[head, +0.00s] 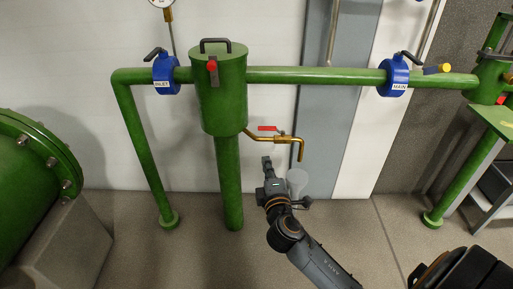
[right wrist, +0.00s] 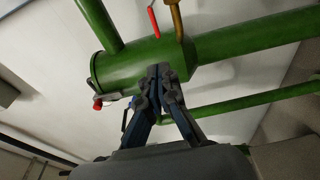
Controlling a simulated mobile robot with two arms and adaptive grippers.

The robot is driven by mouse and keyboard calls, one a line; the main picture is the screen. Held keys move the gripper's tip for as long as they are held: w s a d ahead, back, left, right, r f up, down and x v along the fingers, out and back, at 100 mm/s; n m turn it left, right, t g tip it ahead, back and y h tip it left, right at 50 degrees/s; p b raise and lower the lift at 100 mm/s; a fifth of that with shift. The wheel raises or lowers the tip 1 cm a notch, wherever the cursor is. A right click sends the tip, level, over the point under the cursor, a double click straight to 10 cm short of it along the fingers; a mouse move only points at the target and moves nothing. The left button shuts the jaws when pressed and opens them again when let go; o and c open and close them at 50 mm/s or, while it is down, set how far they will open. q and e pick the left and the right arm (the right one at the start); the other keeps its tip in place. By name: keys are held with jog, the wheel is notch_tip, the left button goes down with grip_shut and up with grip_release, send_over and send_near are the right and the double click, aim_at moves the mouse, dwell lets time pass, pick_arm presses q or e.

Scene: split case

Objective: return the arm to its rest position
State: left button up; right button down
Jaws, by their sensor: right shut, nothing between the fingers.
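My right arm comes in from the lower right of the head view. Its gripper (head: 267,163) is shut and empty, just below the brass drain pipe (head: 285,138) with the red lever (head: 269,128) and to the right of the green strainer's lower leg (head: 229,180). In the right wrist view the shut fingers (right wrist: 161,72) appear in front of the green strainer body (right wrist: 125,66). I cannot tell whether they touch it. My left gripper is not in view.
Blue valves marked INLET (head: 165,74) and MAIN (head: 393,75) sit on the green horizontal pipe (head: 315,75). A translucent whitish vessel (head: 297,181) stands beside my right wrist. A big green flanged body (head: 35,160) is at left. Open floor (head: 160,255) lies in front.

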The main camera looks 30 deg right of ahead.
jog(key=shift+s+a, duration=0.1)
jog(key=shift+s, duration=0.05)
